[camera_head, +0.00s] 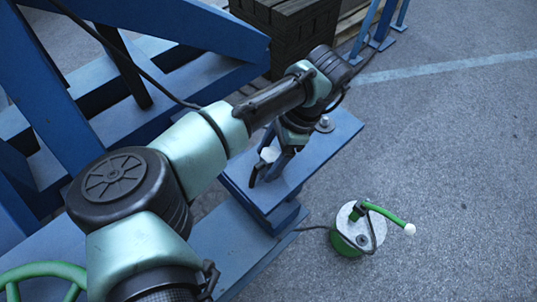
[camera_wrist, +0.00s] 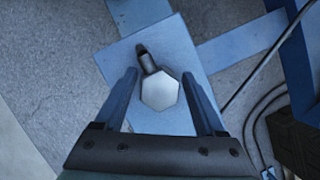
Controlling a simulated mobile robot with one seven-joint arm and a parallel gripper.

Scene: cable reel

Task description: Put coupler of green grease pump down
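The green grease pump (camera_head: 347,240) stands on the asphalt to the right of the blue steel frame, with a green handle (camera_head: 390,217) and a dark hose leading left. My gripper (camera_head: 268,172) points down over a blue plate. In the wrist view my gripper (camera_wrist: 160,76) has its two blue fingers apart. A pale hexagonal head (camera_wrist: 160,92) shows between them, with gaps on both sides. A short dark cylinder (camera_wrist: 146,62) is beside the head, towards the fingertips; it may be the coupler, but I cannot tell for sure. No hose shows attached to it.
The blue plate (camera_head: 338,134) carries a bolt with a round base (camera_head: 324,125). Large blue beams (camera_head: 190,25) fill the left. A dark stack (camera_head: 290,30) stands behind. Dark cables (camera_wrist: 262,125) run at the wrist view's right. The asphalt (camera_head: 460,180) at right is open.

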